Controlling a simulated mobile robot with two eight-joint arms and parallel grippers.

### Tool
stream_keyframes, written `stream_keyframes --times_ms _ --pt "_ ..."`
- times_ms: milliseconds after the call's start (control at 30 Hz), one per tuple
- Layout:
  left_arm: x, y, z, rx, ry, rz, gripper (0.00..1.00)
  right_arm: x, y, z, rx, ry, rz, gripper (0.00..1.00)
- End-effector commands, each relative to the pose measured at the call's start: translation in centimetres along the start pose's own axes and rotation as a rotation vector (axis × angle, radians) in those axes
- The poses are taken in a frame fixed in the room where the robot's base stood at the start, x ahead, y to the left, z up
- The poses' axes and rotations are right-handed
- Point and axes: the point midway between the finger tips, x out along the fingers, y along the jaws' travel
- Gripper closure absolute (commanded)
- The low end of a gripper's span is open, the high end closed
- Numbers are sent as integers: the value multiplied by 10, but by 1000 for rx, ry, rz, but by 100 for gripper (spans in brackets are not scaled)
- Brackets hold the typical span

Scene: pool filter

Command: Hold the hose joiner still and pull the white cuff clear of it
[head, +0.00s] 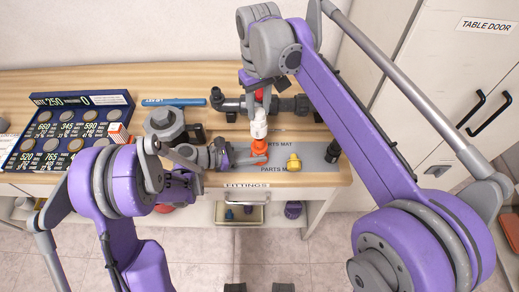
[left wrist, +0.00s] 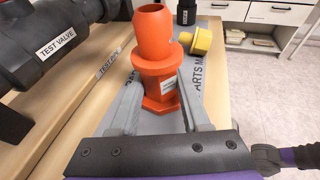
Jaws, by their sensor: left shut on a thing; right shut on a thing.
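The orange hose joiner (head: 259,148) stands upright on the grey parts mat; it also shows in the left wrist view (left wrist: 156,62), its upper end bare. My left gripper (head: 238,157) is shut on the joiner low down, with one finger on each side in the left wrist view (left wrist: 156,100). The white cuff (head: 259,126) is above the joiner in the head view, and none of it shows around the joiner in the left wrist view. My right gripper (head: 261,104) comes from above and is shut on the cuff. The gap between cuff and joiner is hard to judge.
A grey housing (head: 164,122) and a price board (head: 68,127) are at left. The parts mat (head: 312,157) is bare between fittings.

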Motion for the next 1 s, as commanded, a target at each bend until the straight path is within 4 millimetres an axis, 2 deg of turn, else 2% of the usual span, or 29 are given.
stream_keyframes --times_ms 167,200,367,400,767,867,1000 --pt "0 0 0 0 0 0 100 0 0 0 0 0 0 100" --pt "0 0 0 0 0 0 50 0 0 0 0 0 0 100" --pt "0 0 0 0 0 0 21 0 0 0 0 0 0 100" --pt "0 0 0 0 0 0 19 0 0 0 0 0 0 100" --pt "-6 0 0 0 0 1 19 0 0 0 0 0 0 100" --pt "-20 1 0 -1 0 4 19 0 0 0 0 0 0 100" --pt "-50 1 0 -2 1 6 19 0 0 0 0 0 0 100"
